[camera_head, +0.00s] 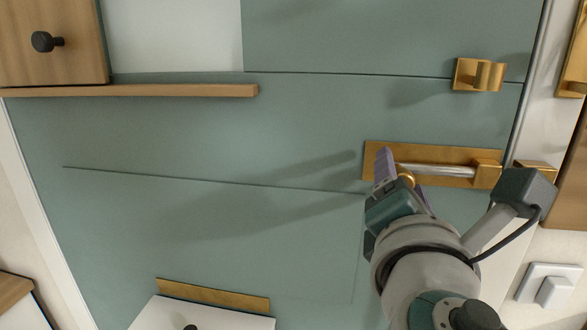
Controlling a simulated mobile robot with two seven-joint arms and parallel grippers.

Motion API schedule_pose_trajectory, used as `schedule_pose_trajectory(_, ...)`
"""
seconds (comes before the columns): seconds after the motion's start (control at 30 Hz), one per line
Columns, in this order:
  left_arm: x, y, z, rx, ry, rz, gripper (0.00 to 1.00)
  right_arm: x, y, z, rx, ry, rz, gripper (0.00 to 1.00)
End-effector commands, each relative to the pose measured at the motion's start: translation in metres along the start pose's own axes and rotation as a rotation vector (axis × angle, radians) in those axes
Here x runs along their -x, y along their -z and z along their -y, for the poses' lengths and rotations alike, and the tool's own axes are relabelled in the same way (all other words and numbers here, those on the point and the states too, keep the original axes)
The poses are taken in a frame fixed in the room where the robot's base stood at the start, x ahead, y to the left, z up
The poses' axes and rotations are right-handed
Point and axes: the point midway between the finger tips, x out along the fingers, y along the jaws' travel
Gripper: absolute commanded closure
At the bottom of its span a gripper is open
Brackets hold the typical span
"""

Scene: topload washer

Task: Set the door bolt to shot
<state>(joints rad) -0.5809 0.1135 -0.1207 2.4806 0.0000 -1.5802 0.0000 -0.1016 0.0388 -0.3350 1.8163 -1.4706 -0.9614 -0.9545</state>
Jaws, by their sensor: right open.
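The door bolt is a silver rod (437,169) on a brass plate (380,151), fixed to a grey-green door (270,130). Its right part enters a brass guide (487,173). A brass keeper (537,166) sits on the frame, right of the door edge; I see no rod in the gap between guide and keeper. A small brass knob (406,179) shows at the rod's left end. My right gripper (400,172) is open at that knob, with its purple fingers on either side of it; contact is unclear. My left gripper is out of view.
A brass handle (479,75) is on the door above the bolt. A wooden ledge (130,91) and a cabinet with a black knob (47,42) are at upper left. A white light switch (551,287) is at lower right. The door's middle is clear.

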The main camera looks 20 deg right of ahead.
Motion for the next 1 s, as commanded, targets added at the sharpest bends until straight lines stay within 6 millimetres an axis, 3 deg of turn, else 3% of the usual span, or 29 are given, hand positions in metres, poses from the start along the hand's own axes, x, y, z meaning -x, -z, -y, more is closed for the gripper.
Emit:
schedule_pose_trajectory(0.1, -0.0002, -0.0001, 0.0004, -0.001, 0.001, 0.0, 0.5, 0.0002, 0.0, 0.0002, 0.0, 0.0, 0.0, 0.37)
schedule_pose_trajectory(0.67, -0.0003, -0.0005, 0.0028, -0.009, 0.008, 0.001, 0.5, 0.0005, 0.0001, 0.0003, 0.0, 0.001, 0.0, 1.0)
schedule_pose_trajectory(1.0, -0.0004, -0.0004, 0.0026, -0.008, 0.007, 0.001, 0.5, 0.0005, 0.0001, 0.0003, 0.0, 0.001, 0.0, 1.0)
